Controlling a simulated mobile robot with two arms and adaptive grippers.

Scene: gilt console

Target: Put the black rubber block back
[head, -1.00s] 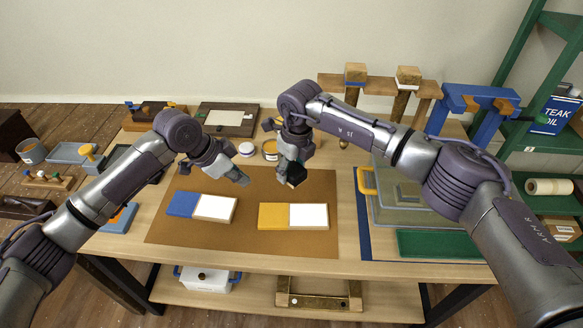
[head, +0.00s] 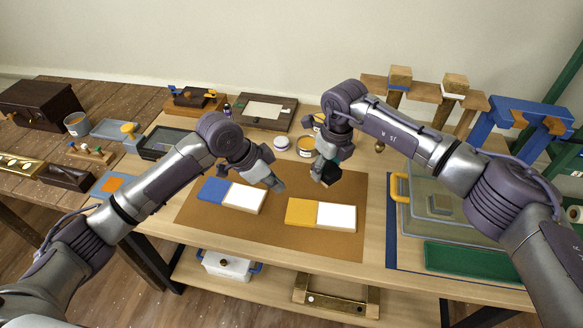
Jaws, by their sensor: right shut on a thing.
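The black rubber block (head: 331,173) is a small dark block in the head view, held above the brown mat (head: 276,236). My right gripper (head: 322,168) is shut on it, and its fingers hide part of it. My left gripper (head: 276,183) hangs over the mat near the white end of the blue-and-white block; I cannot make out whether its fingers are apart.
A blue-and-white block (head: 213,190) and a yellow-and-white block (head: 300,212) lie on the mat. A clear bin (head: 425,226) with a yellow handle and a green pad (head: 474,261) are at right. Two jars (head: 305,146) stand behind. A dark chest (head: 42,106) sits far left.

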